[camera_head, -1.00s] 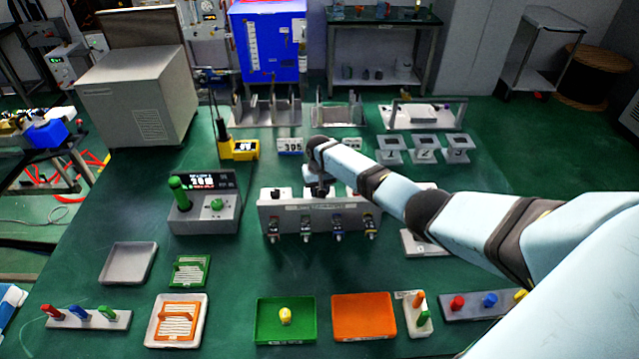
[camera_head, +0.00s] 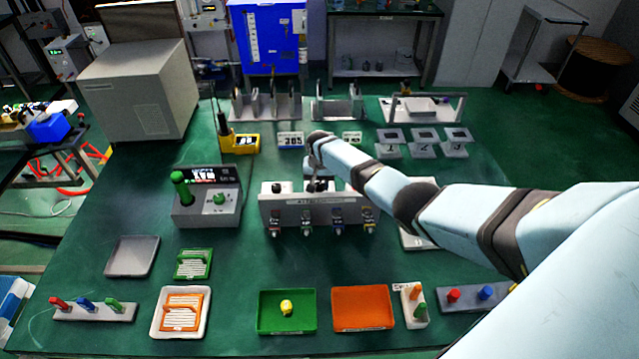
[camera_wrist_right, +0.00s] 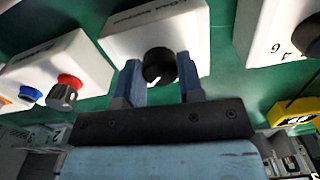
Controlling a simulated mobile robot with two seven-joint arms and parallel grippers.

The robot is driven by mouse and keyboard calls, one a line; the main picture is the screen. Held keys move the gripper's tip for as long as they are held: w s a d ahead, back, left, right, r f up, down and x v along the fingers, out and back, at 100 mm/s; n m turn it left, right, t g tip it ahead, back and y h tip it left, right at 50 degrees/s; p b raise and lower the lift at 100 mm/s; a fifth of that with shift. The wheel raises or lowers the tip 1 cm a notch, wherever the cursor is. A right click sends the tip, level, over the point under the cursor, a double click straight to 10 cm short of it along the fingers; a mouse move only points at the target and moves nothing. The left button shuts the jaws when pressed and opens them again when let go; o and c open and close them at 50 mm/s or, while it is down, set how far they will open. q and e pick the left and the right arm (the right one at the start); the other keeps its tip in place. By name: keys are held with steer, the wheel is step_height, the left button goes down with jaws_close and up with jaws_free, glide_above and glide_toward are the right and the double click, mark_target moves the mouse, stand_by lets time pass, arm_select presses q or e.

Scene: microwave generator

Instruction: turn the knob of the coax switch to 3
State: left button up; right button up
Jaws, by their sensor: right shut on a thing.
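The coax switch (camera_wrist_right: 180,30) is a white box with dark lettering in the right wrist view. Its round black knob (camera_wrist_right: 157,64) has a small white mark on the edge nearest my gripper; I cannot read which number it points to. My right gripper (camera_wrist_right: 160,70) has one finger on each side of the knob and is shut on it. My left gripper is not in view.
Beside the switch stand a box with red and blue parts (camera_wrist_right: 65,85) and a box with printed numbers (camera_wrist_right: 280,35). The grey panel (camera_head: 318,213) has several coloured connectors on its front. Green tray (camera_head: 262,328) and orange tray (camera_head: 362,325) lie nearer. Bare table separates them.

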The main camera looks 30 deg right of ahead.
mark_target(320, 185)
steer(key=o, duration=0.9)
steer(key=shift+r, duration=0.1)
step_height(320, 185, up, 14)
steer(key=shift+f, duration=0.15)
